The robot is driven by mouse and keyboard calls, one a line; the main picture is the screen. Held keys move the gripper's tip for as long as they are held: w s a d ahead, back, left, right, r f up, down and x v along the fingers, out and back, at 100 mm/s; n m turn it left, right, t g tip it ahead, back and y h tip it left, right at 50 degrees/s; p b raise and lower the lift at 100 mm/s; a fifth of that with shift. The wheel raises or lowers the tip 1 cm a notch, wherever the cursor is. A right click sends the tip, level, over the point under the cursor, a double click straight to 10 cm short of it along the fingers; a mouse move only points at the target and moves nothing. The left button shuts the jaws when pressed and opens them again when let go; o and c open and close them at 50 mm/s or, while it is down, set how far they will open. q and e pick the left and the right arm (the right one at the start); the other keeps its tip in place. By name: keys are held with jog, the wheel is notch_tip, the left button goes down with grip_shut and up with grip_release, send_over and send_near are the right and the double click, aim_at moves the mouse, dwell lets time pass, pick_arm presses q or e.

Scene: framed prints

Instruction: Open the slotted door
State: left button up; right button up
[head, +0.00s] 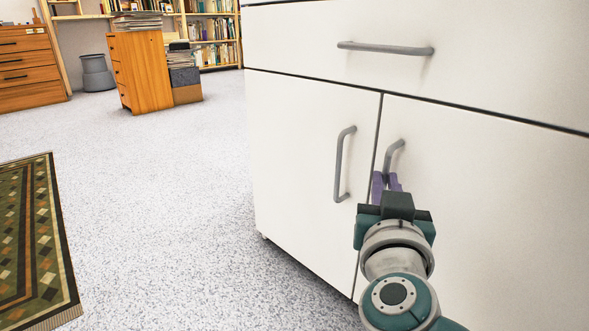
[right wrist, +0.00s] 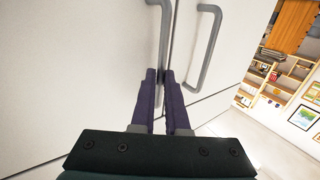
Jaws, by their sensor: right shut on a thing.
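A white cabinet has two plain lower doors, with no slots visible on either. The right door (head: 480,200) has a grey bar handle (head: 394,150). My right gripper (head: 386,182), with purple fingers, is shut on this handle near its lower part. In the right wrist view the held handle (right wrist: 165,25) runs down between the fingers (right wrist: 162,76). The left door (head: 300,150) has its own grey handle (head: 341,165), free and close beside; it also shows in the right wrist view (right wrist: 213,45). Both doors look closed and flush. My left gripper is not in view.
A drawer front (head: 480,60) with a horizontal handle (head: 385,48) lies above the doors. The speckled floor left of the cabinet is clear. A patterned rug (head: 30,240) lies at far left. A wooden drawer unit (head: 138,70), a grey bin (head: 96,75) and bookshelves stand behind.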

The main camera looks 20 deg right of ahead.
grip_shut()
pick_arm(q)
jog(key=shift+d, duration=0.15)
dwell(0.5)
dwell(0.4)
